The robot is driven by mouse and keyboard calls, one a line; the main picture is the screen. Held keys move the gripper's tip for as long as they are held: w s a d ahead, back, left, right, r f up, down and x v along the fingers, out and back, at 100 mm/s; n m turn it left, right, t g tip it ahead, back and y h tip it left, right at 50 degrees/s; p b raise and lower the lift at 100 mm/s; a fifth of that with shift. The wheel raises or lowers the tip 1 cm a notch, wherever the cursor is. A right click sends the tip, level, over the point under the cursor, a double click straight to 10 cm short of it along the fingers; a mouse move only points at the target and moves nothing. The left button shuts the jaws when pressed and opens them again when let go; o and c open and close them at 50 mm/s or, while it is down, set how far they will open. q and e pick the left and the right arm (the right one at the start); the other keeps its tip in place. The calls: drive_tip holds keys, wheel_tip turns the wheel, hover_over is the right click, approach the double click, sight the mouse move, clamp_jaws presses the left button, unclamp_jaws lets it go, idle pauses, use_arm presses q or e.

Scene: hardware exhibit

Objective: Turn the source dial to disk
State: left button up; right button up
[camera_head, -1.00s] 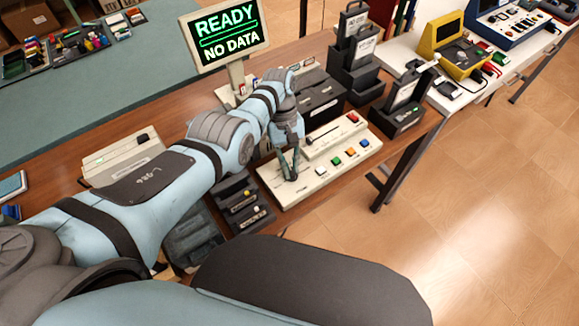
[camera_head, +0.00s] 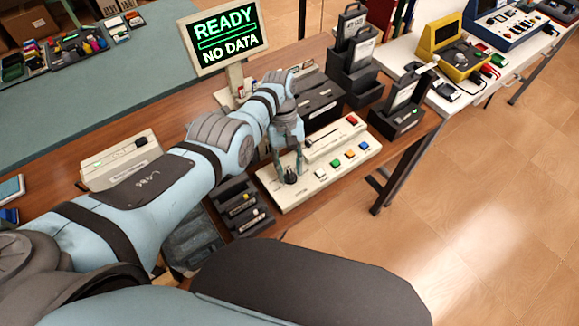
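The source dial (camera_head: 291,177) is a small dark knob on the left part of a cream control panel (camera_head: 318,188). The panel lies on the wooden bench and has a row of coloured buttons. My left gripper (camera_head: 289,169) points down over the dial. Its fingers are spread, one on each side of the knob, and look apart from it. The dial's markings are too small to read. A screen (camera_head: 227,38) behind the panel reads "READY" and "NO DATA". My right gripper is not in view.
Dark cartridge holders (camera_head: 397,118) stand right of the panel, and a dark box (camera_head: 318,100) stands behind it. Dark trays (camera_head: 243,207) lie to its left. A cream device (camera_head: 120,160) sits farther left. The floor (camera_head: 480,200) at the right is clear.

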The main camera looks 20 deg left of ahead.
use_arm(q)
drive_tip(key=v, duration=0.7)
drive_tip(key=shift+r, duration=0.15)
